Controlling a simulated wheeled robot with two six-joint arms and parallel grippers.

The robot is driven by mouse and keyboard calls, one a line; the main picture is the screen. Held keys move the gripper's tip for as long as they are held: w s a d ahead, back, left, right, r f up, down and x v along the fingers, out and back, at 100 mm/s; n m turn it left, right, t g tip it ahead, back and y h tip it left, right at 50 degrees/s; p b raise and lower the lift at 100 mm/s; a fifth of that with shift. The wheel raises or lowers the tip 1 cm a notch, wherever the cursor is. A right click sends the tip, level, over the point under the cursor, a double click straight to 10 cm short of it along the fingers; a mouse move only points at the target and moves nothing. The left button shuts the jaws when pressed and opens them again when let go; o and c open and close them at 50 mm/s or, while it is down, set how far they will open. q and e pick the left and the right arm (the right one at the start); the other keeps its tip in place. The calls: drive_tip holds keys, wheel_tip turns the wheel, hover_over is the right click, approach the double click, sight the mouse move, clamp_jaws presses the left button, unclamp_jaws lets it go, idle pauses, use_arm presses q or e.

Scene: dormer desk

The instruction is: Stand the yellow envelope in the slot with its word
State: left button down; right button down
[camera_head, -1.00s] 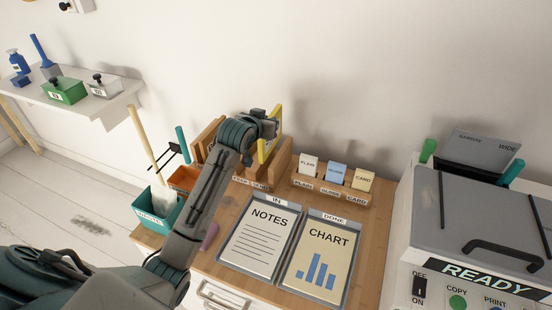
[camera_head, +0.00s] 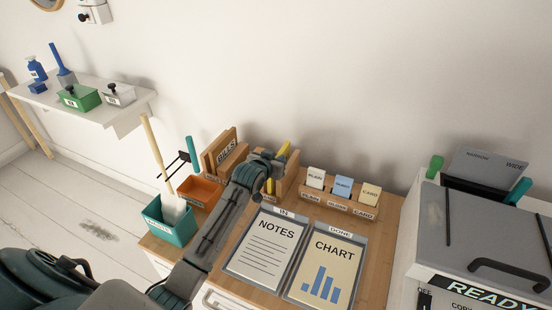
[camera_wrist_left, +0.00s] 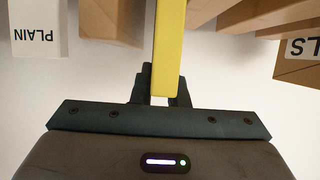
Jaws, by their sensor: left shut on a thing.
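The yellow envelope (camera_head: 284,148) shows only as a narrow strip beyond my left gripper (camera_head: 274,168) in the head view. In the left wrist view the envelope (camera_wrist_left: 168,45) is edge-on between the fingers (camera_wrist_left: 160,85), which are shut on it. The wooden sorter (camera_head: 211,157) stands at the back of the desk, with a paper marked BILLS in its left part. My left gripper is at its right part, between wooden dividers. My arm hides much of the sorter and its front labels. I cannot tell whether the envelope touches the slot floor. My right gripper is not in view.
A card rack (camera_head: 340,205) with PLAIN and other cards stands right of the sorter. An orange tray (camera_head: 200,192) and a teal bin (camera_head: 170,220) are on the left. The NOTES (camera_head: 265,245) and CHART (camera_head: 325,270) trays lie in front. A printer (camera_head: 480,220) stands at right.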

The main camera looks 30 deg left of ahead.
use_arm(q)
drive_tip(key=shift+f, duration=0.15)
drive_tip(key=c, duration=1.4)
unclamp_jaws()
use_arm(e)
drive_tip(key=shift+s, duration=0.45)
use_arm(q)
drive_tip(key=shift+s+r, duration=0.15)
drive_tip(key=shift+r, duration=0.1)
drive_tip(key=b+v, duration=0.1)
drive_tip(key=v, duration=1)
drive_tip(key=shift+s+r, duration=0.15)
drive_tip(key=shift+s, duration=0.25)
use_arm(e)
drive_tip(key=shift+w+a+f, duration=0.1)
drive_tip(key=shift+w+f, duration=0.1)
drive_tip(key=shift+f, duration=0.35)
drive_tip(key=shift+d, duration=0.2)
